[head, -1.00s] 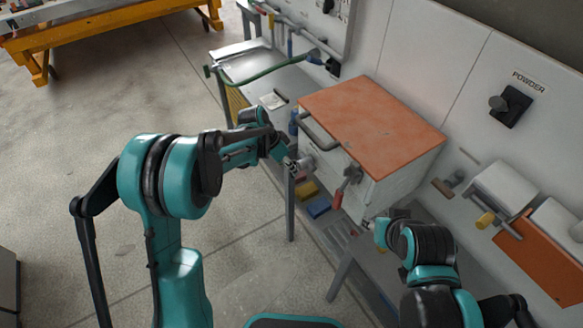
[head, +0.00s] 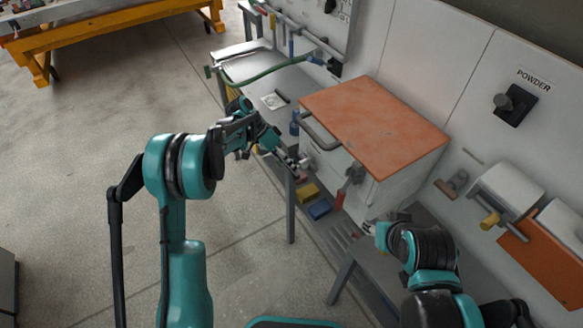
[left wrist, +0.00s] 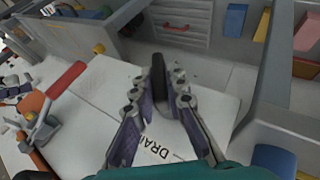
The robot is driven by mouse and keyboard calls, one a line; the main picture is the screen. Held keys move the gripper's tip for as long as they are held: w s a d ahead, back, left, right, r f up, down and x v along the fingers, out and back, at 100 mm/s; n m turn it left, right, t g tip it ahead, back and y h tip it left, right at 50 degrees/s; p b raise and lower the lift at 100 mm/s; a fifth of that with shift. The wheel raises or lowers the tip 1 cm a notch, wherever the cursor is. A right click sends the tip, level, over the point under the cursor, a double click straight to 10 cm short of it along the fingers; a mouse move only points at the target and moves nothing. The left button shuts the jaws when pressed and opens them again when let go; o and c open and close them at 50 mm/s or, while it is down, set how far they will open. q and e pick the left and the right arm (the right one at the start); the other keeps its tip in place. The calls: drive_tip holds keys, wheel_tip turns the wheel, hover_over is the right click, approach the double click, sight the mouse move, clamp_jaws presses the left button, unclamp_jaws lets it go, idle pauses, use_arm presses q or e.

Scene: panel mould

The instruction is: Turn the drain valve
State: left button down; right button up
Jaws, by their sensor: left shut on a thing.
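The drain valve's dark handle (left wrist: 158,75) stands between my left gripper's fingertips in the left wrist view. My left gripper (left wrist: 158,88) is shut on it. A white panel with a partly covered label starting "DRA" lies behind the fingers. In the head view my left gripper (head: 297,163) is at the front of the white cabinet (head: 400,170) with the orange top, and the handle itself is hidden there. My right gripper (head: 372,229) is low at the cabinet's right side, too small to tell whether open or shut.
A red-handled lever (head: 349,183) is on the cabinet front, right of my left gripper; it also shows in the left wrist view (left wrist: 65,80). Yellow (head: 307,191) and blue (head: 320,209) bins sit below. A green hose (head: 265,74) lies on the bench behind.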

use_arm(q)
drive_tip(key=c, duration=1.6)
unclamp_jaws()
drive_tip(key=shift+o, duration=0.2)
drive_tip(key=v, duration=1.2)
